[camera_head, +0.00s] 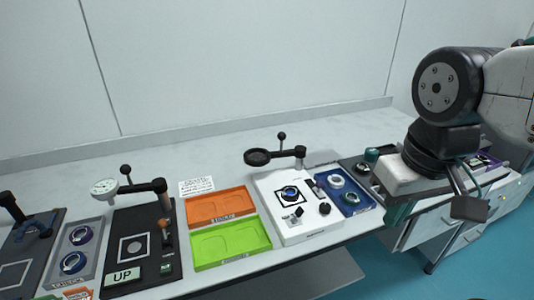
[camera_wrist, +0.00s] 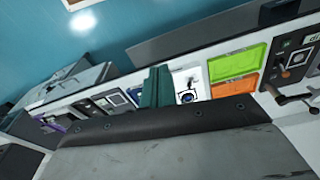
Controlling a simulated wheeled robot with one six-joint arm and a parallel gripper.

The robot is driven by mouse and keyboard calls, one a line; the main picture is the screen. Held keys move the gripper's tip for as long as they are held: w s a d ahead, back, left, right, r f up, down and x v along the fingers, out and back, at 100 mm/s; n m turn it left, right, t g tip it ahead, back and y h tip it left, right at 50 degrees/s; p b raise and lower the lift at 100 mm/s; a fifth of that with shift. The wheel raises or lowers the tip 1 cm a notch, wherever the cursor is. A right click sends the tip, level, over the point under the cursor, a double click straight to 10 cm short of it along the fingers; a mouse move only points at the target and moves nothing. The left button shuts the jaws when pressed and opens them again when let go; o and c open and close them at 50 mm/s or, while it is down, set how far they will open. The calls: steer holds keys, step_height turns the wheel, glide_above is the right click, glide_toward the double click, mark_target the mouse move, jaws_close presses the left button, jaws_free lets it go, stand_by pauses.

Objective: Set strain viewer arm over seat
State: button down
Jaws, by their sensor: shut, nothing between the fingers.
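The strain viewer arm is the black swing arm (camera_head: 286,154) on a post at the back of a white station (camera_head: 283,228). It points left, with its round dark viewer head (camera_head: 257,157) beyond the back left of the station, not above the seat. The seat is the black-framed square (camera_head: 290,193) with a dark ring in it; it also shows in the wrist view (camera_wrist: 187,96). My gripper (camera_head: 397,212) is right of the station, apart from it. In the wrist view its teal fingers (camera_wrist: 157,75) are together, with nothing seen between them.
A blue tray (camera_head: 352,207) with rings adjoins the station on the right. Orange (camera_head: 214,206) and green (camera_head: 232,245) trays lie left. A black station with a dial gauge (camera_head: 104,188) stands farther left. The bench behind the viewer head is clear up to the wall.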

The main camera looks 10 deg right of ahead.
mark_target(282, 139)
stand_by(0.4)
